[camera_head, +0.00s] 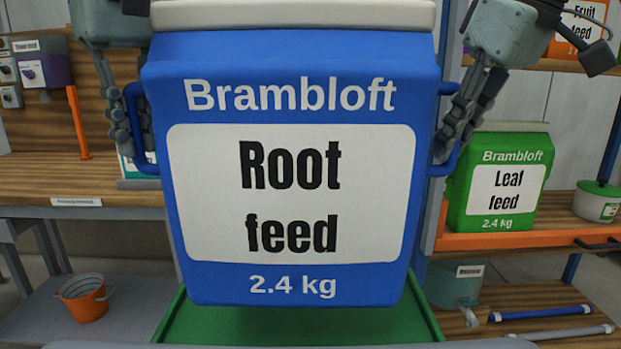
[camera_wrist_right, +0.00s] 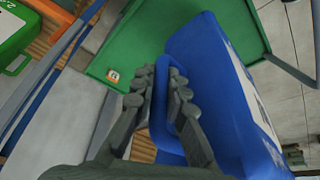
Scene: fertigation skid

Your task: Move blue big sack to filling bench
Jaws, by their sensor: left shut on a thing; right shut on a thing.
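The blue big sack (camera_head: 290,278), labelled Brambloft Root feed 2.4 kg, hangs upright between my two grippers in the head view, large and close. My left gripper (camera_head: 136,135) is shut on its left side handle. My right gripper (camera_head: 448,140) is shut on its right side handle. The right wrist view shows the right fingers (camera_wrist_right: 165,95) around the blue handle, with the sack (camera_wrist_right: 210,85) beside them. A wooden bench (camera_head: 60,182) with a small label on its front edge is at the left; I cannot tell whether it is the filling bench.
A green tray-like surface (camera_head: 300,326) lies below the sack. A green Leaf feed sack (camera_head: 503,180) stands on a shelf at right, with an orange front edge (camera_head: 530,239). An orange bucket (camera_head: 84,298) sits on the low shelf at left. The sack hides the middle background.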

